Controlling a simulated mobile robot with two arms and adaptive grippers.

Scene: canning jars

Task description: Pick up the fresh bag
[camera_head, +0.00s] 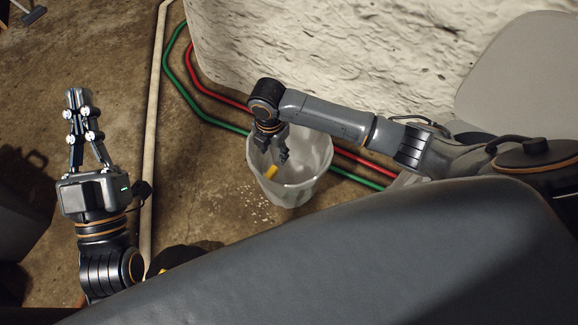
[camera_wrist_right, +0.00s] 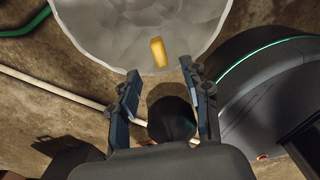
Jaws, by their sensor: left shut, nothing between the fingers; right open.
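I cannot clearly make out a fresh bag. A pale translucent bin (camera_head: 300,187) stands on the floor near the rough white wall, and its wall and inside fill the top of the right wrist view (camera_wrist_right: 100,20). A small yellow piece (camera_head: 272,172) shows in the bin, also in the wrist view (camera_wrist_right: 158,52). My right gripper (camera_head: 283,152) is over the bin's opening, pointing down, its fingers apart and empty (camera_wrist_right: 160,70). My left gripper (camera_head: 75,93) is shut and empty, well left of the bin.
A dark rounded thing (camera_wrist_right: 171,118) shows between the right fingers, lower down; I cannot tell what it is. Green (camera_head: 176,80) and red (camera_head: 212,90) pipes run behind the bin. A pale pipe (camera_head: 152,130) crosses the floor. White crumbs (camera_head: 258,212) lie beside the bin.

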